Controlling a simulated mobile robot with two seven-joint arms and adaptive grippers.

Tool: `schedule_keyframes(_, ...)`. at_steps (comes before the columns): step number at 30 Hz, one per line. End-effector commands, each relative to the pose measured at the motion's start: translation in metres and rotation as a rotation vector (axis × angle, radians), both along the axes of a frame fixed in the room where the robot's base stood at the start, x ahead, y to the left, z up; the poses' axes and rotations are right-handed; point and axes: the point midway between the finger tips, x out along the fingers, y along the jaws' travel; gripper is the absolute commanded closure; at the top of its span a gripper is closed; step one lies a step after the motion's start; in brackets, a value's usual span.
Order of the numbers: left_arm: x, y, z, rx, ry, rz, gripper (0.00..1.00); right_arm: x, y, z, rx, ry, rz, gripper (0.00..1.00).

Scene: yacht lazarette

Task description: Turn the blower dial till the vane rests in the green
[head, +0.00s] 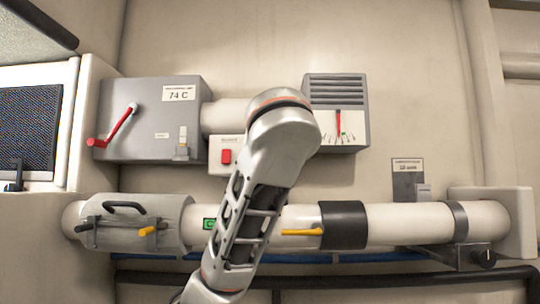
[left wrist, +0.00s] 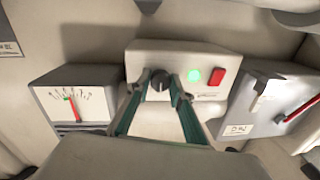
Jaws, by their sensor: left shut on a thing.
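The blower dial (left wrist: 160,78) is a small black knob on a white box (left wrist: 205,60) with a lit green lamp and a red switch. My left gripper (left wrist: 157,84) is shut on the dial, its teal fingers on either side. In the head view my arm hides the dial and gripper. The grey vane gauge (left wrist: 48,78) has a red vane (left wrist: 72,108) on a white scale. The gauge also shows in the head view (head: 336,88). The vane's tip is close to a small green mark; I cannot tell whether it rests inside it. My right gripper is out of view.
A grey box (head: 150,105) with a red lever and a "74 C" label is at the left. A white pipe (head: 390,220) with yellow handles and a black sleeve runs below. A black hose (head: 400,278) lies under it. Bare wall is above the boxes.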

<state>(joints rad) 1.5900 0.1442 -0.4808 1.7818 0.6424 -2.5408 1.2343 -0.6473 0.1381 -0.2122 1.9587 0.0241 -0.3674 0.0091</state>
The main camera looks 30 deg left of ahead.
Motion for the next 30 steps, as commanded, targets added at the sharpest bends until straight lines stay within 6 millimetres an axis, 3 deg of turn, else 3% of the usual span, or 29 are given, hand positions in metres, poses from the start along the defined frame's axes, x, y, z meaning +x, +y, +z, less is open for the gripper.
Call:
schedule_keyframes(14, 0.0, -0.001, 0.001, 0.11, 0.056, -0.002, 1.0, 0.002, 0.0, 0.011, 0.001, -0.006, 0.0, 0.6)
schedule_keyframes(30, 0.0, 0.0, 0.001, 0.491, 0.236, 0.0, 1.0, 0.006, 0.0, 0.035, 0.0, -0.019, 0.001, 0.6)
